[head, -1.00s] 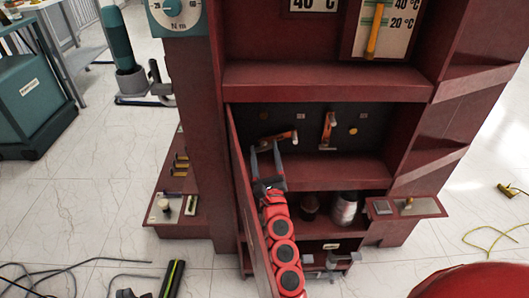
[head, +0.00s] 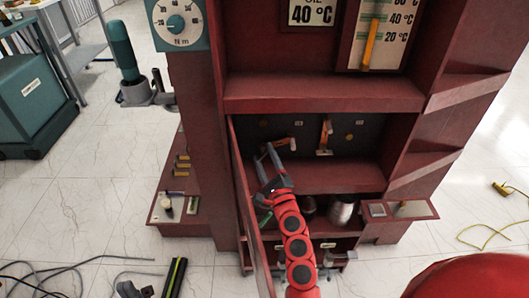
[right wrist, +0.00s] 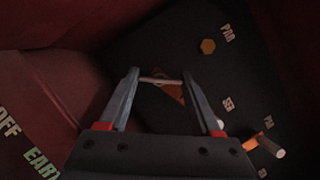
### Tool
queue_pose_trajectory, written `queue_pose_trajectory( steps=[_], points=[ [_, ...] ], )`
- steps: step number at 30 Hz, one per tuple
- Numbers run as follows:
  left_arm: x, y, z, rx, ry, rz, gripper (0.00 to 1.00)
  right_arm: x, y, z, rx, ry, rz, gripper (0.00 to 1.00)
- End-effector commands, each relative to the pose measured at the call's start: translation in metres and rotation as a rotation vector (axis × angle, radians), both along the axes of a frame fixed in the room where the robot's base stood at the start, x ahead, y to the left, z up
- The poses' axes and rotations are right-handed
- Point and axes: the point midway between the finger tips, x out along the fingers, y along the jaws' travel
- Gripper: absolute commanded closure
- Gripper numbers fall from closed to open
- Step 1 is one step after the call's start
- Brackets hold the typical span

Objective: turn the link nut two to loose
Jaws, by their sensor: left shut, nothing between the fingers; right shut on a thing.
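My right gripper (head: 264,151) reaches into the open lower bay of the dark red cabinet, at the left of the black panel. In the right wrist view (right wrist: 160,76) its two grey fingers are set wide and are shut on a thin pale cross-piece (right wrist: 160,80), which appears to be the link nut. An orange link (right wrist: 176,94) lies just beneath it. It also shows beside the gripper in the head view (head: 282,144). A second orange link (head: 325,135) hangs upright to the right. Which number each nut bears is too small to tell. My left gripper is not seen.
The cabinet's open door (head: 246,205) stands close on the left of my right arm. A shelf (head: 320,177) lies below the panel, with a dark jar and a pale jar (head: 342,208) underneath. A dial (head: 178,24) in N m is at the upper left.

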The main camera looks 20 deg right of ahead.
Motion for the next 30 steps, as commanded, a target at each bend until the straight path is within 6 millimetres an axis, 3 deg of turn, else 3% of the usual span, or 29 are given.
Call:
queue_pose_trajectory(
  steps=[15,30],
  points=[
    [0.0,0.0,0.044,0.0,0.0,0.0,1.0,0.0,0.0,0.005,-0.433,0.126,0.002,0.91],
    [0.0,0.0,0.059,0.0,0.0,0.0,1.0,0.0,0.0,0.003,-0.618,0.178,0.0,0.91]
  ],
)
